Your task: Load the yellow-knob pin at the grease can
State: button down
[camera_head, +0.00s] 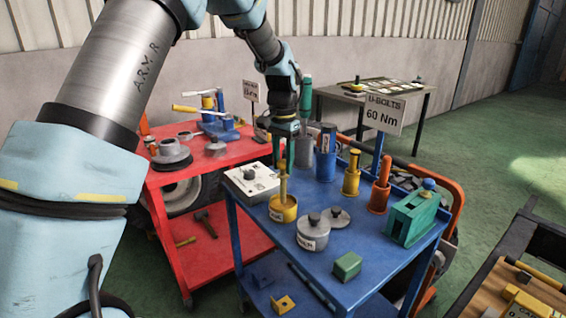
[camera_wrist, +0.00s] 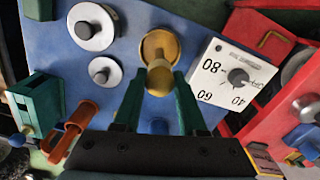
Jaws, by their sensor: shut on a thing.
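My gripper (camera_head: 286,138) points down over the blue cart and is shut on the yellow-knob pin (camera_head: 283,183). The pin hangs upright, its lower end at the mouth of the yellow can (camera_head: 283,214); how deep it sits inside is hard to tell. In the wrist view the pin's yellow knob (camera_wrist: 160,80) is between the green fingers (camera_wrist: 159,88). The can's round rim (camera_wrist: 146,42) shows just beyond it, with brownish contents. The can's label is too small to read.
A silver lidded can (camera_head: 313,235) and a loose lid (camera_head: 340,217) stand close right of the yellow can. A white dial box (camera_head: 250,183) is close left. Yellow (camera_head: 351,178) and orange (camera_head: 379,195) posts, a green block (camera_head: 410,218) and a U-bolts sign (camera_head: 384,112) stand right.

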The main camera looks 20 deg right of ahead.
jog(key=shift+f, duration=0.55)
dwell(1.5)
jog(key=shift+r, duration=0.15)
jog(key=shift+r+p, duration=2.75)
jog(key=shift+r, duration=0.7)
